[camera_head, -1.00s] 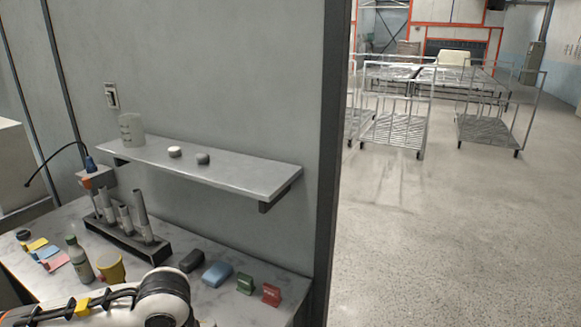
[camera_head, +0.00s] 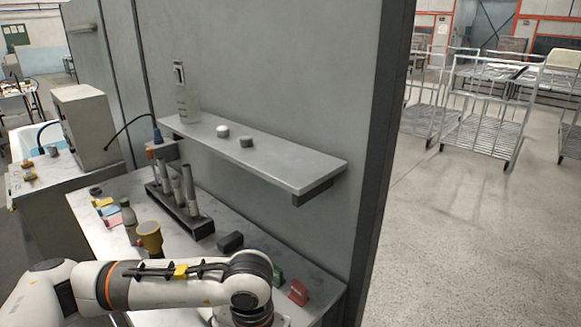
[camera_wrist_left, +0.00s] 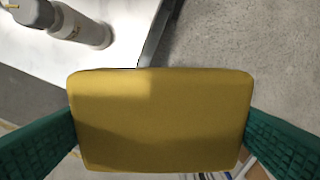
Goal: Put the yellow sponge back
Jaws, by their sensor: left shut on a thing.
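The yellow sponge (camera_wrist_left: 160,105) fills the middle of the left wrist view, a flat block with rounded corners. My left gripper (camera_wrist_left: 160,130) is shut on it, with a green ridged finger at each side edge. The sponge hangs off the table, with grey floor below it. In the head view my left arm crosses the bottom, over the table's near side; its gripper and the sponge do not show there. My right gripper is not in view.
A marble-topped table (camera_head: 90,203) holds a tube rack (camera_head: 180,210), a yellow cup (camera_head: 149,236), a bottle (camera_head: 130,220), a dark block (camera_head: 230,241) and a red block (camera_head: 298,292). A wall shelf (camera_head: 270,163) above has a clear container (camera_head: 188,107) and two small round things.

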